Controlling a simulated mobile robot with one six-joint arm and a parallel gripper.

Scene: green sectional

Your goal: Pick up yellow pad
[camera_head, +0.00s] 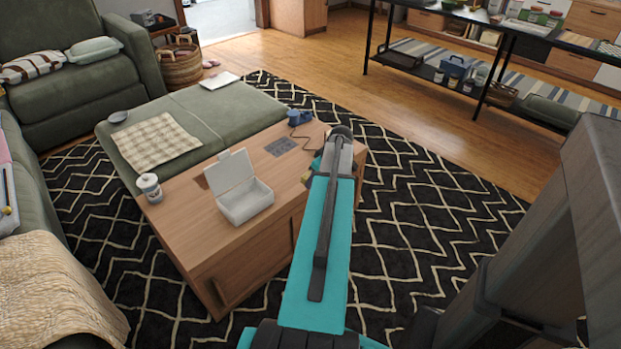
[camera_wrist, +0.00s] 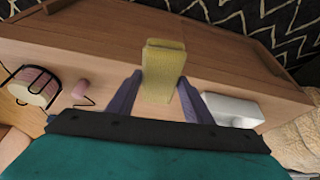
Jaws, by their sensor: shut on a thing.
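The yellow pad (camera_wrist: 164,62) is a pale yellow block in the middle of the wrist view, standing out past my fingertips. My gripper (camera_wrist: 160,84) has its two purple fingers on either side of the pad and is shut on it. The wooden coffee table (camera_wrist: 100,50) lies behind the pad; I cannot tell the gap between them. In the head view the wooden table (camera_head: 190,235) is left of my teal arm, and the arm mostly hides the gripper and pad at the table's right end.
A white open-lidded box (camera_head: 246,200) and a lidded jar (camera_head: 149,188) stand on the table. A blue device (camera_head: 298,117) sits near its far edge. A green ottoman (camera_head: 215,108) adjoins the table. Patterned rug (camera_head: 420,205) lies clear to the right.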

